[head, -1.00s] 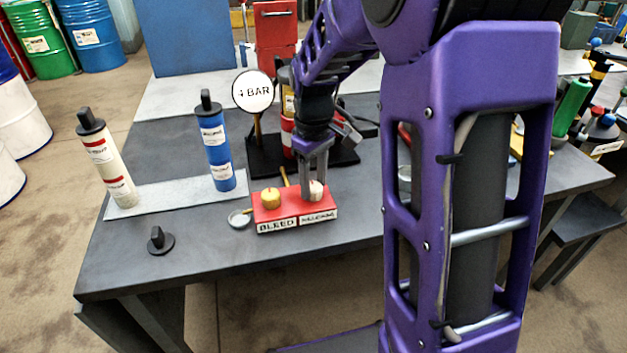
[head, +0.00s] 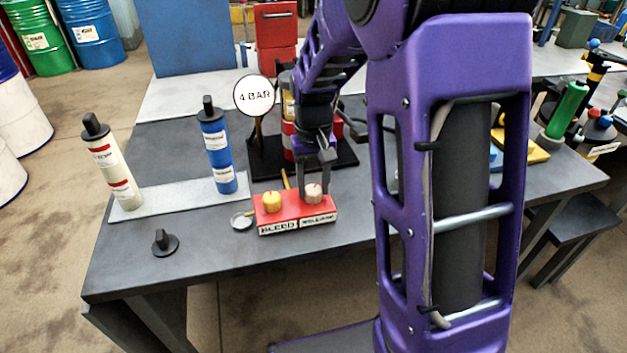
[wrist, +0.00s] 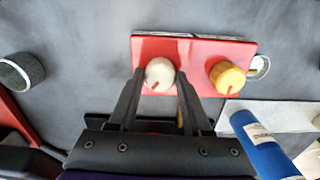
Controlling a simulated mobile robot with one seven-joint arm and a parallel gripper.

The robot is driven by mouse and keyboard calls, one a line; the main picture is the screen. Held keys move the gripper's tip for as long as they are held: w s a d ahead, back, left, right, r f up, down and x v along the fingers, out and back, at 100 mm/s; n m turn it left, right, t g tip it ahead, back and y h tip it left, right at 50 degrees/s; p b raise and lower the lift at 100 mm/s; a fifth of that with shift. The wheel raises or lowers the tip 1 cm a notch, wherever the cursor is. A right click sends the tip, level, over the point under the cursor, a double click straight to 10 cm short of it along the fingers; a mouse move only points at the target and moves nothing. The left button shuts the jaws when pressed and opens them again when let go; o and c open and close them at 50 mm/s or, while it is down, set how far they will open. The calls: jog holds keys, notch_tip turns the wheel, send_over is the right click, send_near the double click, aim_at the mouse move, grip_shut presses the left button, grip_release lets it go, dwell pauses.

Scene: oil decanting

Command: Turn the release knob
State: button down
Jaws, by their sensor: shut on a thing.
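The release knob is a cream round knob (head: 313,193) with a red mark, on the right half of a red block (head: 290,207). Its label is blurred. A yellow knob (head: 272,201) stands to its left above the "BLEED" label. My gripper (head: 316,182) reaches down to the cream knob. In the wrist view the same cream knob (wrist: 160,73) sits between the two dark fingers of my gripper (wrist: 160,78), one at each side, and they are shut on it. The knob's red mark points down and slightly left there.
A gauge reading "4 BAR" (head: 254,95) stands behind the block. A blue cartridge (head: 217,150) and a white cartridge (head: 114,165) stand to the left. A black knobbed cap (head: 164,242) and a small round dish (head: 241,221) lie on the grey table (head: 200,270).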

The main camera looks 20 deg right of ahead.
aim_at(313, 189)
jog(key=m+p, duration=0.2)
jog(key=m, duration=0.3)
jog(key=shift+r+m, duration=0.15)
jog(key=shift+m, duration=0.15)
jog(key=m+p, duration=0.1)
jog(key=m, duration=0.3)
jog(key=shift+m+p, duration=0.4)
jog(key=shift+c, duration=1.7)
grip_release()
notch_tip(313, 189, up, 17)
jog(key=p, duration=0.2)
jog(key=shift+r, duration=0.15)
